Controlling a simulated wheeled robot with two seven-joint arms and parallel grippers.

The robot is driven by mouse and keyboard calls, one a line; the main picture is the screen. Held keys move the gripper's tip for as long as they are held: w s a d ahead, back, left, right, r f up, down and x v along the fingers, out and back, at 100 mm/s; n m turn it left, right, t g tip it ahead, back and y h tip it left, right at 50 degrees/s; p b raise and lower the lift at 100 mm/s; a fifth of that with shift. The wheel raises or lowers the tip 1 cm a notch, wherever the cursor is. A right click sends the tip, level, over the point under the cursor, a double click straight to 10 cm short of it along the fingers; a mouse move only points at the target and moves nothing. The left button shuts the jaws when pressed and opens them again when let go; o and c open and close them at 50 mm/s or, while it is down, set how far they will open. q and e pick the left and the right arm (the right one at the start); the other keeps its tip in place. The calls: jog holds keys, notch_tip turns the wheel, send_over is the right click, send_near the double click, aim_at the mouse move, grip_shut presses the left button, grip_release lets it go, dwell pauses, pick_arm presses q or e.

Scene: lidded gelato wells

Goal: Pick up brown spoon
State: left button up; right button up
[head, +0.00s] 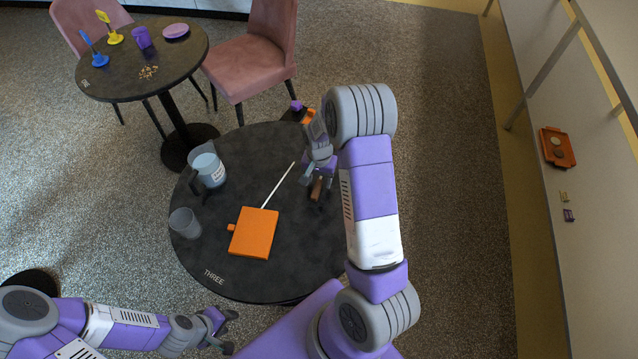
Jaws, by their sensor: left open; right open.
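A small brown piece (316,190), which looks like part of the brown spoon, shows at the far right of the round black table marked THREE (290,284). The rest of it is hidden or too small to make out. My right gripper (318,181) points down over it with open fingers around or just above it; I cannot tell whether they touch it. My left gripper (222,328) is open and empty, low in the view, off the table's front edge.
On the table are an orange board (254,233), a thin white stick (279,184), a pitcher (209,168) and a clear cup (185,223). Orange and purple items (299,108) sit behind my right gripper. A second round table (110,88) and pink chairs (255,62) stand at the back left.

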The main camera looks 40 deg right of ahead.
aim_at(319, 182)
jog(key=shift+f, duration=0.75)
jog(key=shift+w+r, duration=0.1)
jog(key=shift+c, duration=0.3)
grip_shut()
notch_tip(319, 182, up, 10)
jog(key=p, duration=0.2)
jog(key=s+a+n, duration=0.2)
jog(key=a+n, duration=0.8)
jog(key=a, duration=0.8)
jog(key=shift+r+n, duration=0.35)
jog(key=shift+n, duration=0.05)
